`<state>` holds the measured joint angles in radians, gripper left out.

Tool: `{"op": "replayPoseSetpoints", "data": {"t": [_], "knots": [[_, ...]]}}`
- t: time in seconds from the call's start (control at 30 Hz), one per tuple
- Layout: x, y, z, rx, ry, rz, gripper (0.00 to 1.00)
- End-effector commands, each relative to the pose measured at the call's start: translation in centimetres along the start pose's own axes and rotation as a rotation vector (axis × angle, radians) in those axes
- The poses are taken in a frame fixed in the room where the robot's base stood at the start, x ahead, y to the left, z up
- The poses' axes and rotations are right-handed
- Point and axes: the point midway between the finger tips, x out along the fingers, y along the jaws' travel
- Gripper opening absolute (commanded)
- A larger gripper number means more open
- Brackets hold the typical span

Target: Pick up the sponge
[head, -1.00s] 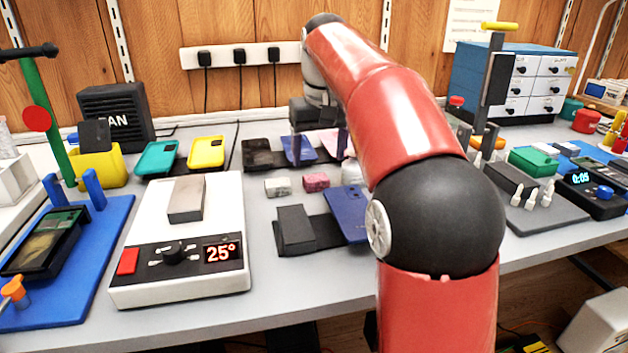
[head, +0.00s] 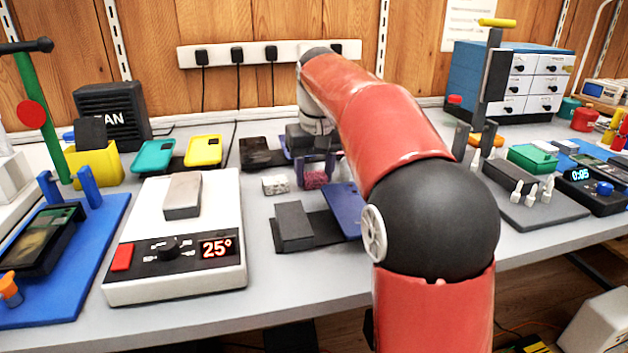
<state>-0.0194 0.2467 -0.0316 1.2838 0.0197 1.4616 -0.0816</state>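A small crimson block (head: 315,180), which looks like the sponge, lies on the grey bench behind the dark stand and blue phone. My gripper (head: 315,168) is over it, pointing down, with one finger at each side of the block. The fingers look close to its sides, but I cannot tell whether they touch it. A pale speckled block (head: 275,184) of similar size lies just to the left, outside the fingers. My arm hides the bench to the right of the block.
A dark stand (head: 293,226) with a blue phone (head: 344,207) is in front. A white heating plate (head: 222,265) reading 25° is at left. Dark, teal and yellow phones or cases lie behind. A blue drawer cabinet (head: 470,66) is at back right.

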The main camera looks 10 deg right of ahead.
Motion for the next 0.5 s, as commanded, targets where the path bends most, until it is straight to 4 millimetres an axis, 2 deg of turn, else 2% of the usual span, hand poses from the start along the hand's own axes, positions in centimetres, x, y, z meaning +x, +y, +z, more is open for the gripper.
{"op": "replayPoseSetpoints", "data": {"t": [0.1,0.37,0.5], "knots": [[0.0,0.0,0.0,0.0,0.0,0.0,0.23],[-0.1,0.0,0.0,0.0,0.0,0.0,0.23],[-1.6,0.0,-0.3,0.0,0.002,0.0,0.23]]}}
